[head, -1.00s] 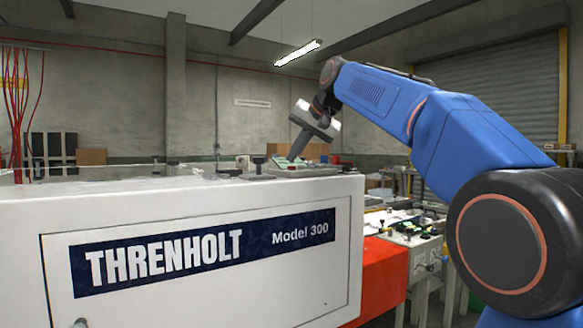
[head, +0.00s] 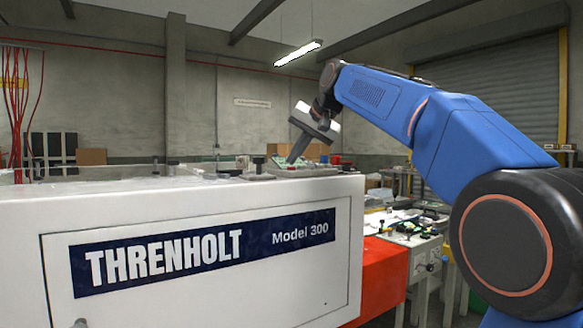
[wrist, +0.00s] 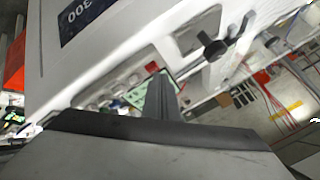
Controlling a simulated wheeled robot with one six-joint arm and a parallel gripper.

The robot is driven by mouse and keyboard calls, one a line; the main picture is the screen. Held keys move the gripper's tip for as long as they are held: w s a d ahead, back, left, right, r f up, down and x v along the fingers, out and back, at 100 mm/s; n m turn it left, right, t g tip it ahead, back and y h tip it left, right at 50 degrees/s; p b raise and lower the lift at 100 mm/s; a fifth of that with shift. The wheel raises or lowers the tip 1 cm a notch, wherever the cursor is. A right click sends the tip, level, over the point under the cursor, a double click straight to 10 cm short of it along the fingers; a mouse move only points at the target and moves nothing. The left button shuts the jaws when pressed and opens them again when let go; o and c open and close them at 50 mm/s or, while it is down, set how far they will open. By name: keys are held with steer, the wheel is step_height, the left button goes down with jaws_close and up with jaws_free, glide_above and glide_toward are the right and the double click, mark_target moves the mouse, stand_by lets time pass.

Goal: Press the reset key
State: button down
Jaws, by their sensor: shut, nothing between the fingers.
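My gripper (head: 291,160) is shut and empty, its dark fingers pointing down and left at the top of the white machine. In the wrist view its fingers (wrist: 160,82) reach over a small green panel (wrist: 137,95) and hide part of it. The fingertips look very close to the panel; I cannot tell whether they touch it. The reset key cannot be made out for certain in either view.
The white machine (head: 200,285) marked THRENHOLT fills the lower left. A dark knob (wrist: 213,46) and bar stand near the panel in the wrist view. A red block (head: 382,272) and a cluttered bench (head: 415,228) lie to the right. The air above the machine is clear.

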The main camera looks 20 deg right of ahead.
stand_by(0.6)
steer(key=shift+r, duration=0.75)
step_height(320, 180, up, 5)
stand_by(0.6)
steer(key=shift+f, duration=0.1)
stand_by(0.4)
steer(key=s+d+f+n+g+h, duration=0.1)
steer(key=s+d+f, duration=0.1)
steer(key=s+f, duration=1.2)
steer(key=s+d+f+n+g+h, duration=0.1)
steer(key=s+d+f, duration=0.1)
steer(key=s+f, duration=1.2)
steer(key=s+d+f+n+g+h, duration=0.1)
steer(key=s+d+f+n, duration=0.1)
steer(key=s+f, duration=1.2)
step_height(320, 180, down, 11)
steer(key=shift+d+r+g+h, duration=0.1)
steer(key=shift+d+g+h, duration=0.2)
steer(key=shift+h, duration=0.1)
